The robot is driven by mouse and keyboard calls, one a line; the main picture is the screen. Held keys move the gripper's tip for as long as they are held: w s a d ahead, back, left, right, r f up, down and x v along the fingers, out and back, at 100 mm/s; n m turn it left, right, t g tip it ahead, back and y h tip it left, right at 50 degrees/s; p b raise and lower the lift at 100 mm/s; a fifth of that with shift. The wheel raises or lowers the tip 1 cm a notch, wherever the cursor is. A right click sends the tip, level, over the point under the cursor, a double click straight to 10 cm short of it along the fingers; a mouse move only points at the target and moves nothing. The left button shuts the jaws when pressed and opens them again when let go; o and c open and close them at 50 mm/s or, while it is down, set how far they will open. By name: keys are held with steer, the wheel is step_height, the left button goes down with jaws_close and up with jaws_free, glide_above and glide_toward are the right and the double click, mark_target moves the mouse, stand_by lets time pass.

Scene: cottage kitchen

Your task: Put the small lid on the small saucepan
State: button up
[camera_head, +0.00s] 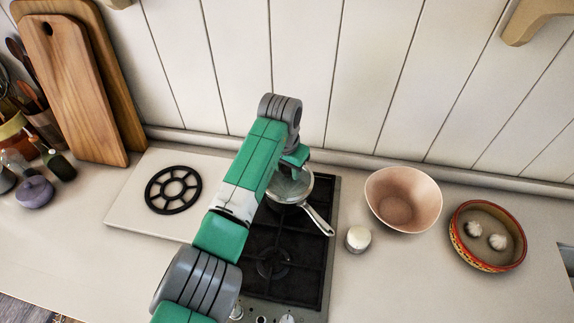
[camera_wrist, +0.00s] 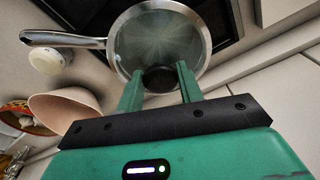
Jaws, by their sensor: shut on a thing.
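The small saucepan (camera_head: 318,219) stands on the rear of the hob, its steel handle pointing toward the front right. Its handle also shows in the wrist view (camera_wrist: 62,40). The small lid (camera_wrist: 150,42) is clear glass with a steel rim and a dark knob (camera_wrist: 158,79). The lid lies over the saucepan's mouth, looking level and roughly centred; I cannot tell whether its rim is fully seated all round. My gripper (camera_wrist: 159,75) is shut on the lid's knob, one green finger on each side. In the head view my arm partly hides the lid (camera_head: 287,190).
The black hob (camera_head: 290,265) has free room in front of the saucepan. A pink bowl (camera_head: 403,198), a small white pot (camera_head: 358,239) and a patterned dish (camera_head: 487,236) stand to the right. A black trivet (camera_head: 173,190) lies on a white board at left. The panelled wall is close behind.

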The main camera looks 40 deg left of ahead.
mark_target(284, 172)
steer(key=shift+f+b, duration=0.35)
steer(key=shift+f, duration=0.25)
steer(key=o, duration=0.9)
steer(key=shift+r, duration=0.15)
steer(key=r+p, duration=0.3)
steer(key=p, duration=0.1)
steer(key=s+r+p, duration=0.1)
steer(key=r+p, duration=0.6)
steer(key=p, duration=0.1)
steer(key=shift+s+d+r+p, duration=0.15)
steer(key=shift+r+p, duration=0.15)
